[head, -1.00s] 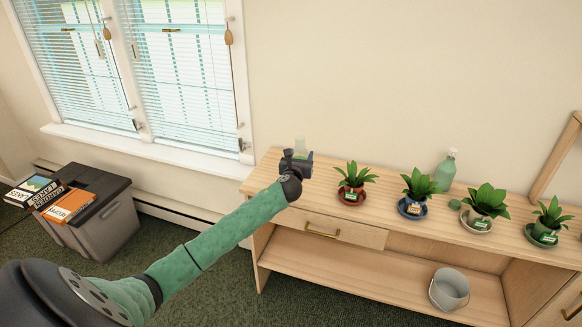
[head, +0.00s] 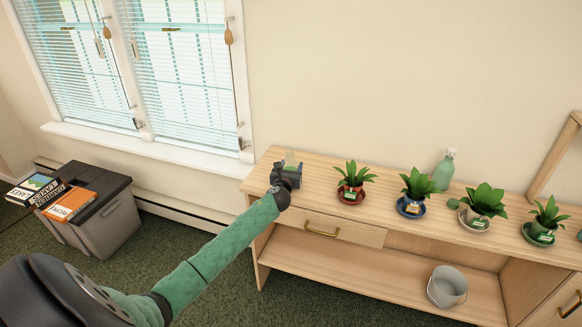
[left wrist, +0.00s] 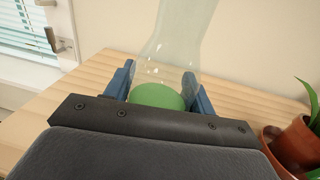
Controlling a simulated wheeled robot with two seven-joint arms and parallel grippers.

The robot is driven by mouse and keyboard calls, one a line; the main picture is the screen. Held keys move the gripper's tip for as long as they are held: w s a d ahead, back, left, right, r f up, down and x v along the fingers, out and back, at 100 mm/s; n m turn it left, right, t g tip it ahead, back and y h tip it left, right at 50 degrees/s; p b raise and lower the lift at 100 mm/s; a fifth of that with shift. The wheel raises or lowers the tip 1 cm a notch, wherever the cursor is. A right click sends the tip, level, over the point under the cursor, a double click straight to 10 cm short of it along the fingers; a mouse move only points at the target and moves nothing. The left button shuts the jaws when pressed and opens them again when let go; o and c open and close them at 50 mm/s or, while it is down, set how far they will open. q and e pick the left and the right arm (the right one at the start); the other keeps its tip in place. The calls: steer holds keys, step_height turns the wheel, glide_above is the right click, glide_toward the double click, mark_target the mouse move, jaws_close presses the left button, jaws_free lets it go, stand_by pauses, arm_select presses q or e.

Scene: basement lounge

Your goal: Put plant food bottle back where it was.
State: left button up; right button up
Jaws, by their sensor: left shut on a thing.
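The plant food bottle (left wrist: 180,45) is clear, with green liquid at its bottom. My left gripper (left wrist: 160,88) is shut on it, one blue finger on each side, and the bottle looks about upright. In the head view the left gripper (head: 287,170) is at the left end of the wooden cabinet top (head: 262,172). The bottle (head: 290,157) shows just beyond it, its lower part hidden by the gripper. I cannot tell if its base touches the wood. My right gripper is not in view.
Several potted plants stand in a row on the cabinet, the nearest in a red pot (head: 351,193). A green spray bottle (head: 444,171) stands behind them.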

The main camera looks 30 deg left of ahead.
arm_select(q)
steer(key=shift+f, duration=0.1)
steer(key=o, duration=1.1)
steer(key=shift+o, duration=0.2)
